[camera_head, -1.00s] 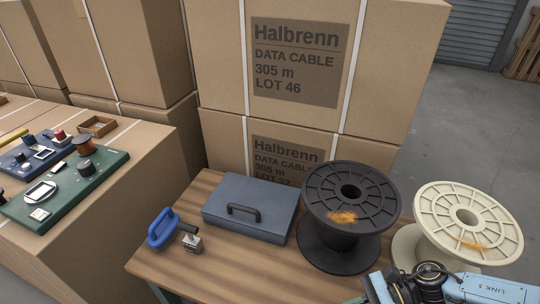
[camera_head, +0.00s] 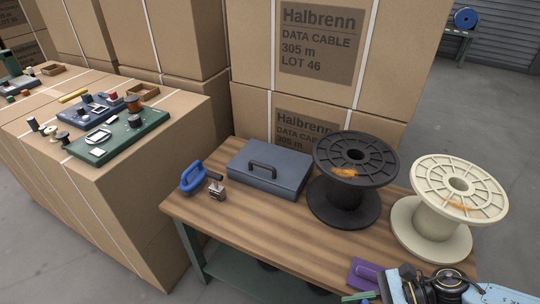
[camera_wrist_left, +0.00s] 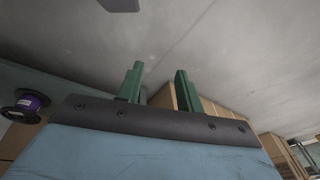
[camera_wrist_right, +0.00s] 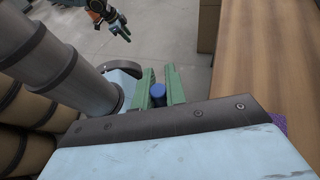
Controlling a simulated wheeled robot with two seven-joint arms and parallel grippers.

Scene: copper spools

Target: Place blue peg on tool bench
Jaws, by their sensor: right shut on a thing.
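A blue peg (camera_wrist_right: 157,90) stands between the green fingers of my right gripper (camera_wrist_right: 160,92), which is shut on it. In the head view my right arm comes in at the bottom right and the peg cannot be made out. A wood-topped bench with green legs (camera_head: 285,232), likely the tool bench, fills the middle of the head view; my right gripper is by its front right edge. My left gripper (camera_wrist_left: 160,88) shows its two green fingers apart with nothing between them, away from the bench.
On the bench are a blue-handled tool (camera_head: 194,178), a small metal block (camera_head: 217,191), a grey toolbox (camera_head: 268,171), a black spool (camera_head: 350,180), a cream spool (camera_head: 445,205) and a purple item (camera_head: 365,273). Its front middle is clear. Cartons (camera_head: 150,200) stand left and behind.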

